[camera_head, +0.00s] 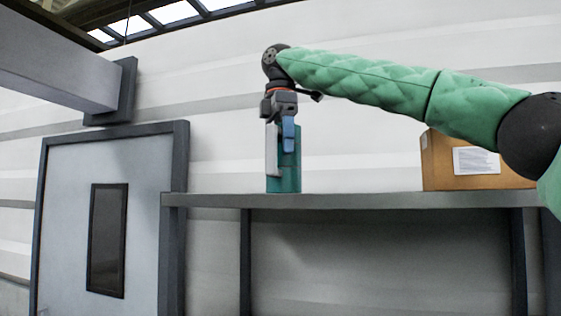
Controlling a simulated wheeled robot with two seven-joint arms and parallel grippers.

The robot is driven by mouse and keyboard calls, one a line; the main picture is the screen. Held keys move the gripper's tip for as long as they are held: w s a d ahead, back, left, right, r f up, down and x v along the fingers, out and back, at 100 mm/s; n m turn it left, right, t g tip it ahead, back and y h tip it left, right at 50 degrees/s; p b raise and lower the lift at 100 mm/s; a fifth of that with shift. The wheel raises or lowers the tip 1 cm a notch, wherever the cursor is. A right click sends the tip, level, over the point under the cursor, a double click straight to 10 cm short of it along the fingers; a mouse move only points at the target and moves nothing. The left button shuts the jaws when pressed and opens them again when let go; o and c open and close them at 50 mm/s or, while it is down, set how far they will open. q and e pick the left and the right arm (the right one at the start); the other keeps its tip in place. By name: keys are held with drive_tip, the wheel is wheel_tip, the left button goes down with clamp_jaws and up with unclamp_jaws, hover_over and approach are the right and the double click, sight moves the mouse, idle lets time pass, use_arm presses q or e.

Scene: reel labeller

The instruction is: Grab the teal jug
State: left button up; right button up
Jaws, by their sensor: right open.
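The teal jug (289,181) stands upright on the grey shelf (360,200), near its left end. My right gripper (280,150) points down from above at the jug. Its fingers overlap the jug's upper part in the picture, with teal showing behind and beside them. The fingers are open and cover part of the jug's top and left side. I cannot tell whether they touch the jug. My left gripper is not in view.
A cardboard box (437,165) with a white label stands on the shelf to the right, partly behind my right arm. A grey door (65,215) with a dark window is at the left. The shelf between jug and box is clear.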

drive_tip(key=shift+w+d+f, duration=0.1)
drive_tip(key=shift+d+f, duration=0.05)
drive_tip(key=shift+f, duration=0.7)
drive_tip(key=shift+s, duration=0.2)
drive_tip(key=shift+c, duration=0.2)
drive_tip(key=shift+w, duration=0.15)
drive_tip(key=c, duration=1.1)
drive_tip(key=shift+c, duration=1.1)
drive_tip(key=shift+r, duration=0.2)
